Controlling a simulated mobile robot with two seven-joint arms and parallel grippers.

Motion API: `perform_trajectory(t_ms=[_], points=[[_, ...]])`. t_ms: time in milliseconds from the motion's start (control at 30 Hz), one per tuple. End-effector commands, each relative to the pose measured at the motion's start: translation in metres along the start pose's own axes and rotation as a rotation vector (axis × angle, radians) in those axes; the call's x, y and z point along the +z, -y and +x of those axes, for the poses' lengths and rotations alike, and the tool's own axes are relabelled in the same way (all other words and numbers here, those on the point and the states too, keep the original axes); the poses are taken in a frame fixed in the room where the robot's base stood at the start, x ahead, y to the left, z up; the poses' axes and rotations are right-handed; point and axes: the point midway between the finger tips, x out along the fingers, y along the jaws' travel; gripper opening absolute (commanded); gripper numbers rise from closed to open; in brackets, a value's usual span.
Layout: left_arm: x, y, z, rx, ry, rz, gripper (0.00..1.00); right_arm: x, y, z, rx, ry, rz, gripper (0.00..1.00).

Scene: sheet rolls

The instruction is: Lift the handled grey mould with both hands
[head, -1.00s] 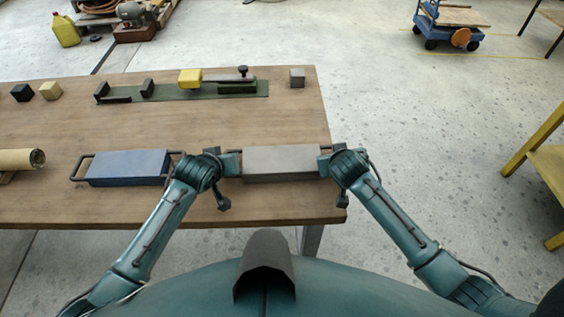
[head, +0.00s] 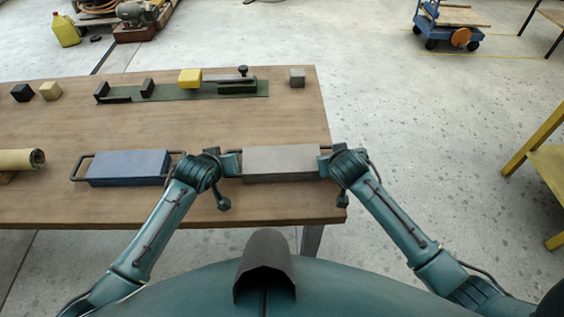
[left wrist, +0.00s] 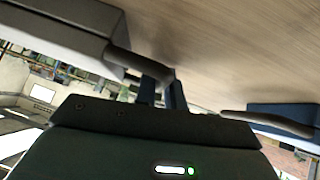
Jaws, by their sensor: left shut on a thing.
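The grey mould (head: 281,162) is a long block with dark end handles. It lies level at the right part of the table, with no clear gap under it. My left gripper (head: 231,164) is at its left end, shut on the left handle, which shows as a dark bar in the left wrist view (left wrist: 138,62). The mould's grey side (left wrist: 60,28) is at the upper left there. My right gripper (head: 325,166) is at the mould's right end; its wrist hides the right handle, and its jaws cannot be made out.
A blue handled mould (head: 128,168) lies just left of my left gripper on the wooden table (head: 290,115). A green strip with black brackets and a yellow block (head: 190,78) is farther back. A grey cube (head: 297,78) stands near the right edge. A tan roll (head: 20,160) lies far left.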

Motion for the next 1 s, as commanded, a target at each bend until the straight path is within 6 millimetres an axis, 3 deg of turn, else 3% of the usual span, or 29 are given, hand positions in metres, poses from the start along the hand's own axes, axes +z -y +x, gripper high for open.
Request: perform_trajectory(t_ms=[567,1000], points=[[-0.004,-0.001,-0.003,0.002,-0.006,0.000,0.00,-0.004,-0.001,-0.002,0.000,-0.005,0.001,0.00],[-0.028,-0.007,-0.026,0.002,-0.007,0.000,0.00,-0.027,-0.008,-0.025,0.000,-0.006,0.001,0.00]])
